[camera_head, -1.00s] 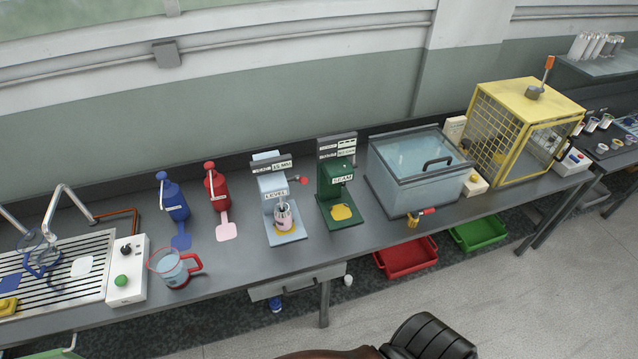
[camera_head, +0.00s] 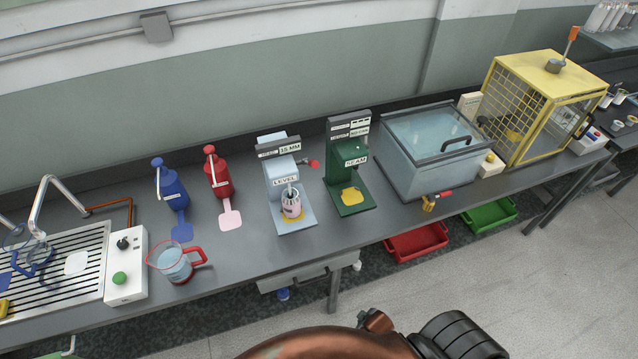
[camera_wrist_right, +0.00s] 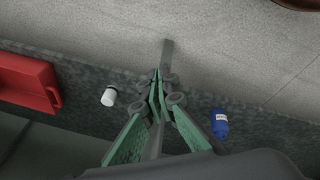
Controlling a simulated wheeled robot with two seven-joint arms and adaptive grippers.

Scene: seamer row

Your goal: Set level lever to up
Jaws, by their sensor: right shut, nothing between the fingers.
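The light blue level machine (camera_head: 274,180) stands on the bench in the head view, with a LEVEL label on its front. Its lever (camera_head: 311,163) sticks out on the right side and ends in a red knob. A pink-and-white can (camera_head: 291,204) stands upright on its base plate, under a thin probe. My right gripper (camera_wrist_right: 163,72) shows in the right wrist view, its green-padded fingers closed together with nothing between them. It points down over the floor, away from the machine. Part of my own arm shows at the bottom of the head view. My left gripper is not visible.
A green seam machine (camera_head: 345,170) stands just right of the level machine. Red (camera_head: 216,174) and blue (camera_head: 172,187) bottles and a jug (camera_head: 172,262) stand to the left. A glass-lidded tank (camera_head: 430,165) and a yellow cage (camera_head: 530,110) stand to the right.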

